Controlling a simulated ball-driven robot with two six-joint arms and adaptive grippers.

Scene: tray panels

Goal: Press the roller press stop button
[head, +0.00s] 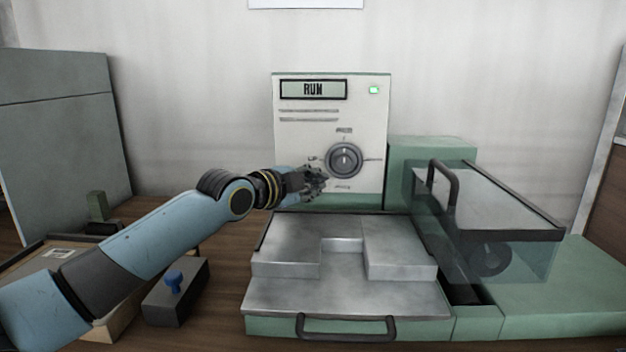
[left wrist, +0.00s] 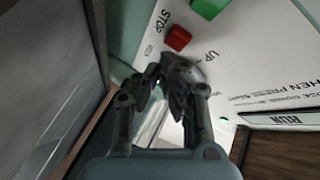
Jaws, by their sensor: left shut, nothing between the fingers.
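The roller press control panel (head: 300,140) is cream-coloured, with a display (head: 313,89) reading RUN and a lit green lamp (head: 374,90). In the left wrist view, the red stop button (left wrist: 178,38) sits beside the word STOP on the panel (left wrist: 245,55). My left gripper (head: 318,182) is shut and empty in front of the panel's lower left, beside the dial (head: 346,160). In the left wrist view its fingertips (left wrist: 168,72) appear close to the red button; I cannot tell any contact. The red button is not visible in the head view. My right gripper is not in view.
A green button (left wrist: 210,6) is near the red one. A metal tray (head: 345,295) with a black handle lies below the panel. A clear guard (head: 500,205) stands at right. A grey box with a blue knob (head: 174,283) lies at left.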

